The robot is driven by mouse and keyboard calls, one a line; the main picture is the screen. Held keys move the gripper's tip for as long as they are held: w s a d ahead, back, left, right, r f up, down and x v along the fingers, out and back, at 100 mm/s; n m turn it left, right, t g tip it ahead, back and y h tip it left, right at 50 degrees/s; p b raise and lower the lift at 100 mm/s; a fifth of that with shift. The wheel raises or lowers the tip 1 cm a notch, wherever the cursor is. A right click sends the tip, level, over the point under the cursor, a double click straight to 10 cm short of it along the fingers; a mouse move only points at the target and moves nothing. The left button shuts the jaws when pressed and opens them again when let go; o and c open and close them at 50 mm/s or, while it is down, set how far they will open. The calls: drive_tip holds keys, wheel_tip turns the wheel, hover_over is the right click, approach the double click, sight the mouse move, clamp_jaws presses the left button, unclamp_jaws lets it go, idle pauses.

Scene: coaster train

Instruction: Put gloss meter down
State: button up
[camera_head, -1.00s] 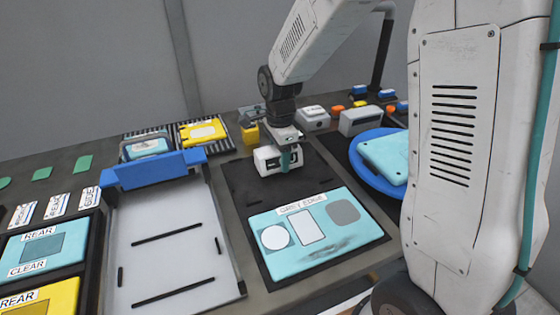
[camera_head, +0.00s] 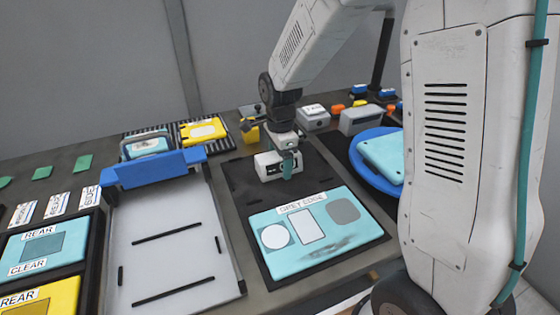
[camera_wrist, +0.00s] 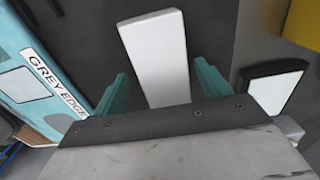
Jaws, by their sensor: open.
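The gloss meter, which I take to be the white box (camera_head: 268,168) with dark details, rests on the far part of the black mat (camera_head: 240,180), behind the teal panel (camera_head: 318,250) labelled GREY EDGE. In the wrist view the box (camera_wrist: 158,60) shows as a plain white block. My gripper (camera_head: 288,160) is right over the box, pointing down. In the wrist view my gripper's teal fingers (camera_wrist: 160,88) are open, one on each side of the block, with dark gaps between. The box's lower end is hidden behind my gripper.
A grey tray (camera_head: 165,235) with a blue end bar (camera_head: 155,170) lies left of the mat. A blue round dish (camera_head: 370,180) with a teal part stands to the right. Small grey boxes (camera_head: 358,120) and a yellow panel (camera_head: 203,130) stand behind.

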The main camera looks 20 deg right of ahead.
wheel_tip(320, 180, up, 12)
drive_tip(key=s+d+r+n, duration=0.1)
drive_tip(key=s+r+n, duration=0.1)
drive_tip(key=s+n, duration=0.7)
drive_tip(key=s+d+r+n+t, duration=0.1)
drive_tip(key=s+r+n, duration=0.2)
drive_tip(key=s+n, duration=0.6)
drive_tip(key=s, duration=1)
drive_tip(key=shift+d+r, duration=0.3)
drive_tip(key=shift+r, duration=0.05)
